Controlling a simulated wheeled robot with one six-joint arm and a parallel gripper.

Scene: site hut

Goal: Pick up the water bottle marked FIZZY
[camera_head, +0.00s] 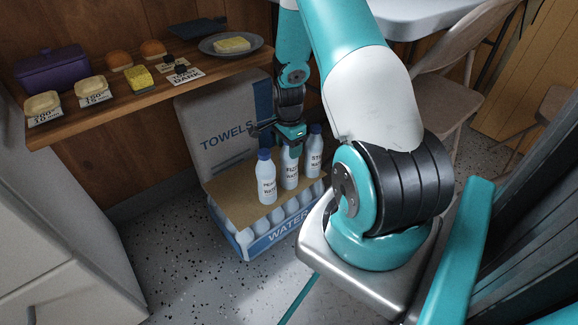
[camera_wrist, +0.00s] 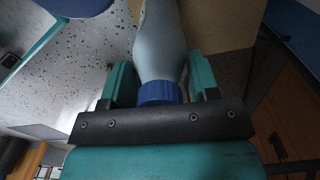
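Three white bottles with blue caps stand upright on top of a blue-and-white water case (camera_head: 262,243). The middle bottle (camera_head: 290,178) has a partly readable label that starts like FIZZY. The left bottle (camera_head: 266,180) and the right bottle (camera_head: 314,158) stand beside it. My gripper (camera_head: 290,146) is over the middle bottle from above and hides its cap. In the wrist view, a bottle (camera_wrist: 160,45) with a blue cap lies between my two teal fingers (camera_wrist: 162,84), one on each side. I cannot tell whether they press on it.
An open box flap or carton marked TOWELS (camera_head: 222,135) stands behind the case. A wooden shelf (camera_head: 130,103) with food and cards is at the upper left. Chairs (camera_head: 450,98) and a table (camera_head: 405,18) are at the right. Speckled floor (camera_head: 165,240) is clear at the left.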

